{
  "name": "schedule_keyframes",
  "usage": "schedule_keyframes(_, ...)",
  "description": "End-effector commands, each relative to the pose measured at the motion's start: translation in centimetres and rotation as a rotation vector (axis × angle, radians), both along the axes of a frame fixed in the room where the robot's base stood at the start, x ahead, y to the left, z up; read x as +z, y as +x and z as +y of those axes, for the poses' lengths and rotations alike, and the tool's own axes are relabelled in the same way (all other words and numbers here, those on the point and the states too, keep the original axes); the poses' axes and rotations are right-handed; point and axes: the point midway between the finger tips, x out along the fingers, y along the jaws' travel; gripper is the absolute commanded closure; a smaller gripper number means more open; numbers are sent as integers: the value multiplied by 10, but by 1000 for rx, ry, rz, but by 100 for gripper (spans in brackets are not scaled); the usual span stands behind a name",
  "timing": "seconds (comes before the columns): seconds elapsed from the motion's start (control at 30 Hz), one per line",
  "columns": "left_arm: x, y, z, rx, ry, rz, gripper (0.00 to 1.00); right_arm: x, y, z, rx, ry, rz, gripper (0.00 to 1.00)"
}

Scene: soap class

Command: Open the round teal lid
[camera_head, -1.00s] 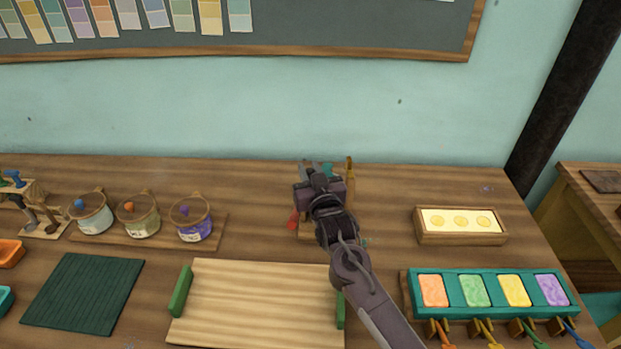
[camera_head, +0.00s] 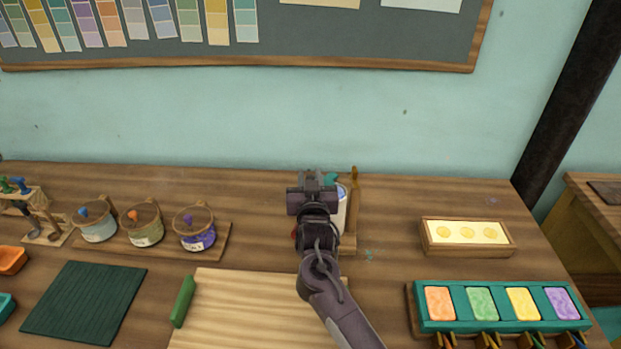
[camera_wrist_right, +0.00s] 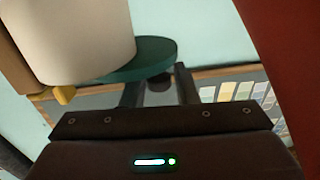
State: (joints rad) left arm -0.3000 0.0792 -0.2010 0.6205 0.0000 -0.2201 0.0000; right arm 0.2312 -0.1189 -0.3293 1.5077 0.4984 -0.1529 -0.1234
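A pale round container (camera_head: 341,212) stands at the back of the table, partly hidden by my right arm. Its teal lid (camera_head: 331,179) shows as a small patch beside the gripper. In the right wrist view the pale container (camera_wrist_right: 85,35) appears upside down, with the teal lid (camera_wrist_right: 145,60) as a disc at its end. My right gripper (camera_head: 318,178) is at the container's left. In the wrist view its two fingers (camera_wrist_right: 158,88) are apart near the lid's edge, with a dark round piece between them. Whether they touch the lid is unclear. My left gripper is out of view.
A wooden upright (camera_head: 354,205) stands close right of the container. A dark red surface (camera_wrist_right: 290,60) fills the wrist view's right side. Three lidded pots (camera_head: 195,230) stand left, a yellow-filled tray (camera_head: 466,250) right, and a teal colour tray (camera_head: 500,325) at front right.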

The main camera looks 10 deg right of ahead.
Motion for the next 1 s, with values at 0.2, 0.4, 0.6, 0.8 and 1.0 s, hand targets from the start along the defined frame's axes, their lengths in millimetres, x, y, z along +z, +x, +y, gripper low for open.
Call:
schedule_keyframes(0.2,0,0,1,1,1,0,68,0,0,0,-1,0,0,61)
schedule_keyframes(0.4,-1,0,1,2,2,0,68,-1,-3,0,-1,0,1,61)
schedule_keyframes(0.6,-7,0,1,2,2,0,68,-3,-30,4,-1,2,3,61)
schedule_keyframes(0.8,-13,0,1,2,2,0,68,-3,-62,9,0,1,2,61)
schedule_keyframes(1.0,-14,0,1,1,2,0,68,-1,-76,11,-1,0,1,61)
